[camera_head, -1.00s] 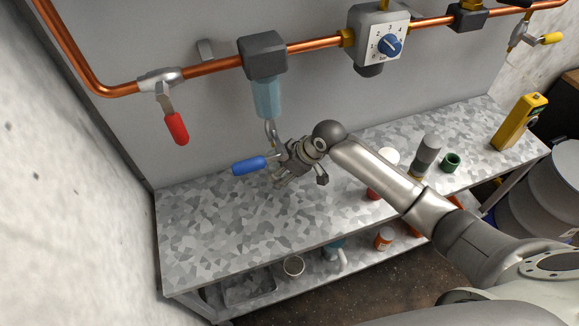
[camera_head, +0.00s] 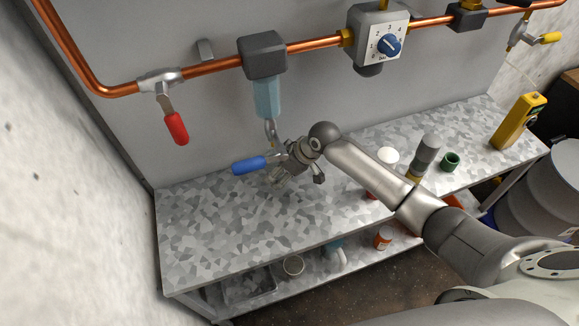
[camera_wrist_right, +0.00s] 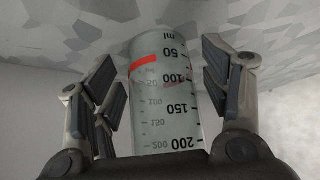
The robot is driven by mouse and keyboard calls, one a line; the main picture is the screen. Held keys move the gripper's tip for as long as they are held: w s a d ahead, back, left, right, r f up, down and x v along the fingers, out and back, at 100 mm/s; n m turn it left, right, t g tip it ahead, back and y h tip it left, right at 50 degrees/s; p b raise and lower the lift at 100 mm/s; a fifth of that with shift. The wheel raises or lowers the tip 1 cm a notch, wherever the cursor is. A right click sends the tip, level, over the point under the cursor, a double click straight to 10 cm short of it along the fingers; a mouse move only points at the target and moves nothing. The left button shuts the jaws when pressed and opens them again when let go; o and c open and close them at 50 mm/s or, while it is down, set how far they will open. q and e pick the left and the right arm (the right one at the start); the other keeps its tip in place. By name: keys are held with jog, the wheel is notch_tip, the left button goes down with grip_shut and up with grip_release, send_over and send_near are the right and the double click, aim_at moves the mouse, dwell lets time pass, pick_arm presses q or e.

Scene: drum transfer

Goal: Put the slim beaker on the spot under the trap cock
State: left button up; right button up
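The slim beaker is a clear cylinder with a red band and black graduations. In the right wrist view the beaker (camera_wrist_right: 165,95) stands between the fingers of my right gripper (camera_wrist_right: 165,85), its far end at the bench surface. The fingers look spread, with narrow gaps beside the glass. In the head view my right gripper (camera_head: 284,174) is low over the bench beneath the trap cock (camera_head: 271,130), beside its blue handle (camera_head: 249,165). Only a little glass shows there, and the spot is hidden. My left gripper is not in view.
The grey bench (camera_head: 215,235) is clear at left and front. A red-handled valve (camera_head: 175,127) hangs from the copper pipe. A white round item (camera_head: 388,155), a grey bottle (camera_head: 426,152), a green ring (camera_head: 450,161) and a yellow device (camera_head: 518,121) stand to the right.

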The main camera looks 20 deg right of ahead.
jog(key=shift+r, duration=0.15)
jog(key=shift+r, duration=0.25)
jog(key=v, duration=1.2)
